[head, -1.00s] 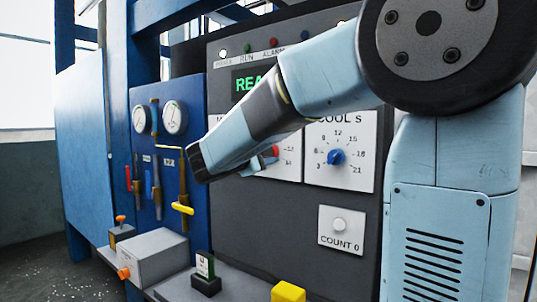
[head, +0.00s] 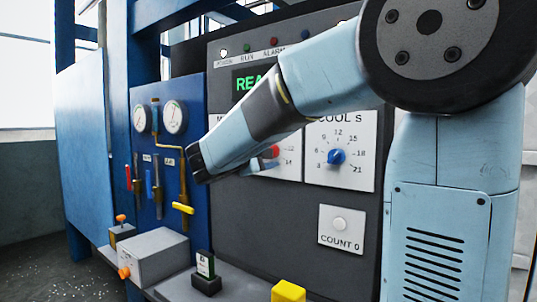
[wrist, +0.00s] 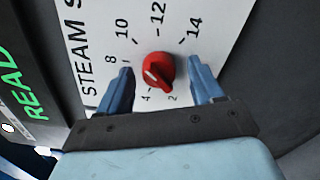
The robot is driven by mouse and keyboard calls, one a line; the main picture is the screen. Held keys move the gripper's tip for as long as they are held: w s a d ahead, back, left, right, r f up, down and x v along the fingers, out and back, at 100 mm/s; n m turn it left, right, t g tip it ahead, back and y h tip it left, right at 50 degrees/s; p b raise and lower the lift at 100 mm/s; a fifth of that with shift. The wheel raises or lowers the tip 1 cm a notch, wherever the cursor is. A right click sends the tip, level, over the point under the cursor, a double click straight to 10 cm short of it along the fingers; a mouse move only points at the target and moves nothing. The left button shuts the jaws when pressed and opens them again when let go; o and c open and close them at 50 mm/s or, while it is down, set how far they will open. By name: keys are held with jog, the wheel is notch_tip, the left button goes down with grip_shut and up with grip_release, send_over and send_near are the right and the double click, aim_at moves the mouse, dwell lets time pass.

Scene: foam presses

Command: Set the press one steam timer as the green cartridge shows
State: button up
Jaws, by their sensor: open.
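The red steam timer knob (wrist: 158,71) sits on a white dial plate (wrist: 82,20), seen turned sideways in the wrist view. My gripper (wrist: 160,82) is open, one blue finger on each side of the knob, with gaps showing. In the head view my arm hides most of this dial; part of the red knob (head: 272,152) shows. A small cartridge with a green top and white label (head: 205,264) stands in a dark holder; its marking is too small to read.
The COOL S dial with a blue knob (head: 336,157) is right of the steam dial. A COUNT 0 button (head: 340,224) sits below. A yellow block (head: 288,292) and a grey box (head: 155,256) stand on the ledge. Valves and gauges fill the blue panel (head: 143,185) at left.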

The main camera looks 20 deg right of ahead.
jog(key=v, duration=1.4)
jog(key=shift+d, duration=0.1)
jog(key=s+d+f+m+g+y, duration=0.4)
jog(key=s+d+f+g, duration=0.2)
jog(key=s+d+f, duration=0.4)
jog(key=s+d+f+m+t+y, duration=0.1)
jog(key=s+f+m+y, duration=0.6)
jog(key=s+y, duration=0.3)
jog(key=shift+d+f+y, duration=0.25)
jog(key=shift+f+y, duration=0.05)
jog(key=shift+f, duration=0.1)
